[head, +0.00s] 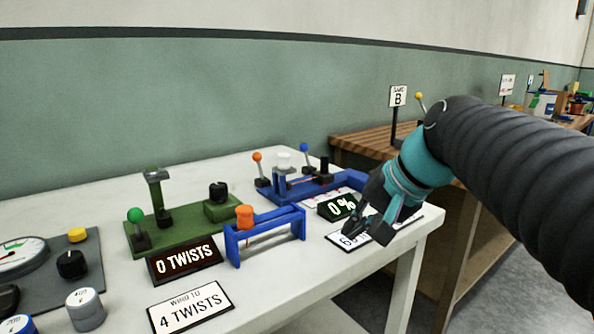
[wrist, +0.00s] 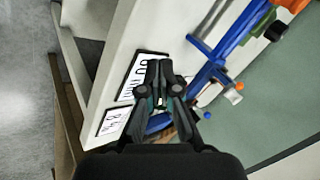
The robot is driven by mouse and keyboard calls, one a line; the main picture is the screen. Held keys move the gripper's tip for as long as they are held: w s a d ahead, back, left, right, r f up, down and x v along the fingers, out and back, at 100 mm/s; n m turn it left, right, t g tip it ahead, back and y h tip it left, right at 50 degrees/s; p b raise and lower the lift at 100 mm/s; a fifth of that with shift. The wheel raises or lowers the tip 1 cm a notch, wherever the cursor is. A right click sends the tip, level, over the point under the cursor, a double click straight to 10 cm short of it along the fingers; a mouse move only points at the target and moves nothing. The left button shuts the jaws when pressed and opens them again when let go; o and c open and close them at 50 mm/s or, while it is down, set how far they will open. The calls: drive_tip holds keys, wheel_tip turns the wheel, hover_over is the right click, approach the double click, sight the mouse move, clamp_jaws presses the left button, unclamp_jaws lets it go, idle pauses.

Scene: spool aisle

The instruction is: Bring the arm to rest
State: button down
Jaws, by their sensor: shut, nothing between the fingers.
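My gripper (head: 368,217) is at the end of my arm, over the right end of the white table (head: 412,250) in the head view. In the wrist view my gripper (wrist: 160,68) points down toward the table with its fingers together and nothing between them. A white sign card (head: 345,240) lies below it, partly hidden by the fingers. The gripper is close in front of the blue fixture (head: 275,195) and the "0 %" display (head: 340,207). I cannot tell how high it is above the card.
A green fixture (head: 180,238), a blue stand with an orange spool (head: 245,217), a "0 TWISTS" display (head: 184,260) and a "4 TWISTS" card (head: 190,305) stand to the left. A gauge panel (head: 55,272) is at far left. A wooden bench (head: 365,140) with a "B" sign (head: 398,96) is behind.

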drive_tip(key=s+d+f+n+h, duration=0.2)
drive_tip(key=s+d+f, duration=0.1)
drive_tip(key=s+f, duration=0.4)
drive_tip(key=s+d+f+n+h, duration=0.2)
drive_tip(key=s+d+f, duration=0.1)
drive_tip(key=s+f, duration=0.4)
wheel_tip(320, 180, down, 3)
drive_tip(key=shift+s+d+f+h, duration=0.1)
drive_tip(key=shift+s+d+h, duration=0.05)
drive_tip(key=shift+s+h, duration=0.2)
